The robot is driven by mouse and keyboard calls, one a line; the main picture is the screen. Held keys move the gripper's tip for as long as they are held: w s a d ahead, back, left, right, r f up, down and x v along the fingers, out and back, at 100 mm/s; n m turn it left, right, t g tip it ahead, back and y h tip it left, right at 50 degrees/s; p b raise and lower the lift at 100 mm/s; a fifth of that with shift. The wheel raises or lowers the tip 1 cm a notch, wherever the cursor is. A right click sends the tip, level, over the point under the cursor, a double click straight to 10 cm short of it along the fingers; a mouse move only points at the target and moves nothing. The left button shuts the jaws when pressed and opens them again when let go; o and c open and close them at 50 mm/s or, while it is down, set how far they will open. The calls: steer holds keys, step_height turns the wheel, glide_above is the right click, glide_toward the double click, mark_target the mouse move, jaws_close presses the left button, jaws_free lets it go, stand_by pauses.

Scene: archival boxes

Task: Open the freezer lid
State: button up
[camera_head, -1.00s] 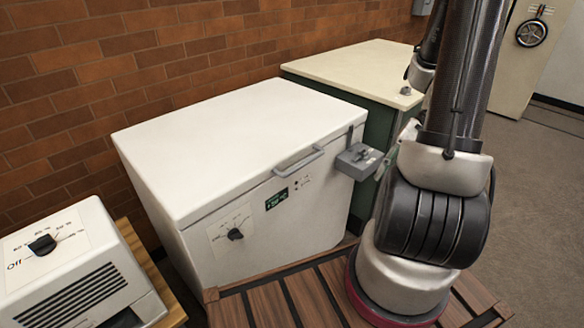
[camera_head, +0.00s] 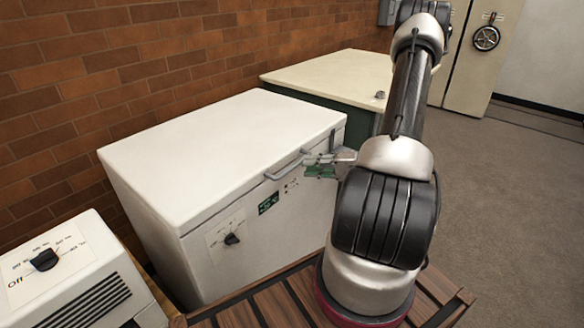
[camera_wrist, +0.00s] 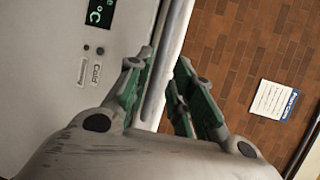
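The white chest freezer (camera_head: 290,220) stands left of my arm, its lid (camera_head: 215,145) down and closed. The grey bar handle (camera_head: 287,168) sits at the lid's front edge. My gripper (camera_head: 312,165) is at the right end of the handle, with green-lined fingers. In the wrist view my gripper (camera_wrist: 163,72) is open, with one finger on each side of a grey bar (camera_wrist: 161,75) that looks like the handle. I cannot tell whether the fingers touch it.
A dial (camera_head: 232,239) and a green display (camera_head: 268,202) are on the freezer's front. A white device with a knob (camera_head: 45,259) stands at the lower left. A cream-topped cabinet (camera_head: 335,78) stands behind, and a brick wall (camera_head: 120,50) runs along the back. Floor (camera_head: 510,190) at right is clear.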

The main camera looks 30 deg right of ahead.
mark_target(297, 166)
steer(key=x, duration=0.6)
steer(key=shift+w+a+f, duration=0.1)
steer(key=shift+w+a, duration=0.05)
jaws_close()
